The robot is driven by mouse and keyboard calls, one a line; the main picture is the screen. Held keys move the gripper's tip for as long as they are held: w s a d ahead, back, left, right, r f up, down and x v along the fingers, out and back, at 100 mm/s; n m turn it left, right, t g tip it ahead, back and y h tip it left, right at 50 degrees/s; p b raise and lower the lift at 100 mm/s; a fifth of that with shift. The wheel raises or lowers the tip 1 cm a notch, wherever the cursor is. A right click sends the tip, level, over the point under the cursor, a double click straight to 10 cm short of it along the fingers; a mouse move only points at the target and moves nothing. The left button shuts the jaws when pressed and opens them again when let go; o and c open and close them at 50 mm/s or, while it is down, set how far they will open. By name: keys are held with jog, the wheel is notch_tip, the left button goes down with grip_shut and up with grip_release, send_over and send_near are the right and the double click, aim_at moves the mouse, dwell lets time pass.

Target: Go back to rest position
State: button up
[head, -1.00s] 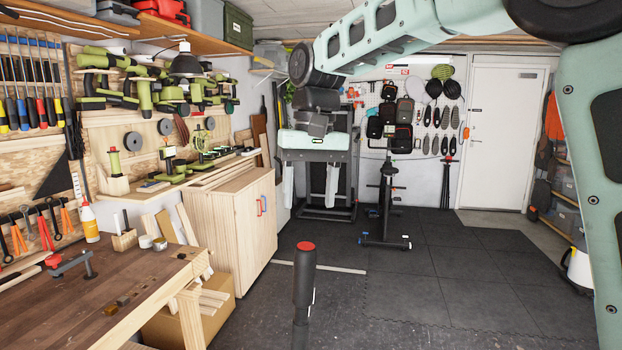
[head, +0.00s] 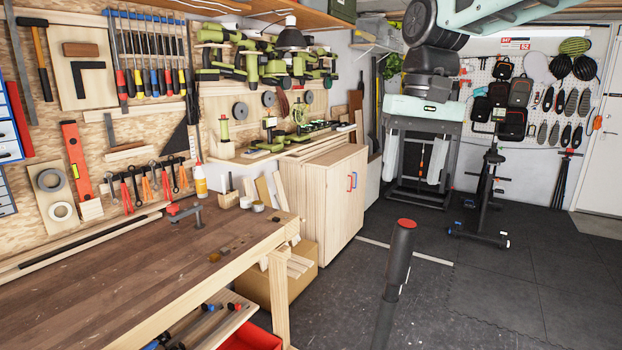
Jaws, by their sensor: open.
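My gripper (head: 414,168) hangs pointing down in the upper right part of the head view. Its pale mint body has two whitish fingers set wide apart, with nothing between them. It is in the air, to the right of the wooden cabinet and away from the workbench (head: 130,262). My arm runs from it up and out of the top of the view.
An exercise bike (head: 487,190) stands at the right. The dark floor (head: 500,290) in front of it is clear.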

jog(key=s+a+f+n+b, duration=0.1)
jog(key=s+a+f+n, duration=0.15)
jog(key=s+f, duration=0.3)
jog(key=s+a+f+n, duration=0.1)
jog(key=s+a+f, duration=0.3)
jog(key=s+f, duration=0.15)
jog(key=s+f+n+b, duration=0.1)
jog(key=s+f+n, duration=0.3)
jog(key=s+f, duration=0.7)
jog(key=s, duration=0.3)
jog(key=shift+s+d+f+n, duration=0.2)
jog(key=shift+s+d+n, duration=0.15)
jog(key=shift+d, duration=0.05)
